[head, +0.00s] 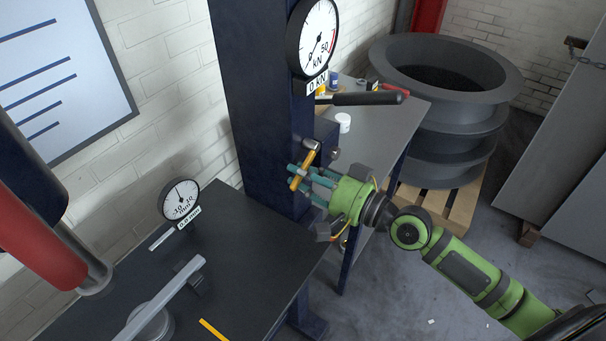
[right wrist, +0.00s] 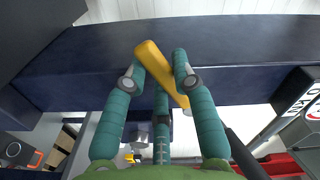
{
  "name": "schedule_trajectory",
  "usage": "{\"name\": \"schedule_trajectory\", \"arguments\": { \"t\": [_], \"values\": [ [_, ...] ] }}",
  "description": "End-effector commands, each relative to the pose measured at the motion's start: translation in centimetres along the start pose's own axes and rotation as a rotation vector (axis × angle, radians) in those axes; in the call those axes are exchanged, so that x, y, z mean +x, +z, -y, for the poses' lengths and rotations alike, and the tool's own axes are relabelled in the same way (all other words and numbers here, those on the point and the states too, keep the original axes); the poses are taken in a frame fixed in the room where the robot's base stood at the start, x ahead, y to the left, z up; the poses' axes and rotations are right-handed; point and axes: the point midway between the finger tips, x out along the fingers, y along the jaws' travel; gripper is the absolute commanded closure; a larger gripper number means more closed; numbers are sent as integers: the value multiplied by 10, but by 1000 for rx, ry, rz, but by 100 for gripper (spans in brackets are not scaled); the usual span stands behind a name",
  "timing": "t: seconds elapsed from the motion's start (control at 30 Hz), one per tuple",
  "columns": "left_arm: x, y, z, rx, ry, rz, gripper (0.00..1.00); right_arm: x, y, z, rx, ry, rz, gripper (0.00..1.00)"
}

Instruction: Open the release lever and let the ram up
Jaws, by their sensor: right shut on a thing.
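The yellow release lever (head: 296,182) is on the side of the dark blue press column (head: 250,90). It also shows in the right wrist view (right wrist: 150,62), lying at a slant. My right gripper (head: 306,177) is shut on the release lever, with its teal fingers (right wrist: 160,75) on both sides of it. A round gauge (head: 318,38) in kN has a plate reading 0 kN. My left gripper is not in view.
A black pump handle (head: 365,98) juts out above my right gripper. A dial indicator (head: 180,200) stands on the dark press table (head: 255,235). A grey side table (head: 385,120) with a white jar (head: 343,122) is behind. Large grey rings (head: 440,120) sit on a pallet.

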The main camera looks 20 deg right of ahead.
Motion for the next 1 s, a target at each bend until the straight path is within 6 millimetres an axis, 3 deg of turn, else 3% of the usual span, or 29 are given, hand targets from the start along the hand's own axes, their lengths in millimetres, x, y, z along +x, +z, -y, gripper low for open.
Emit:
{"name": "schedule_trajectory", "arguments": {
  "t": [0.5,1.0],
  "values": [
    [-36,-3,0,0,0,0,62,0,-10,23,388,-2,-1,100],
    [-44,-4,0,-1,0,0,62,0,-12,28,514,-3,-1,100]
  ]
}}
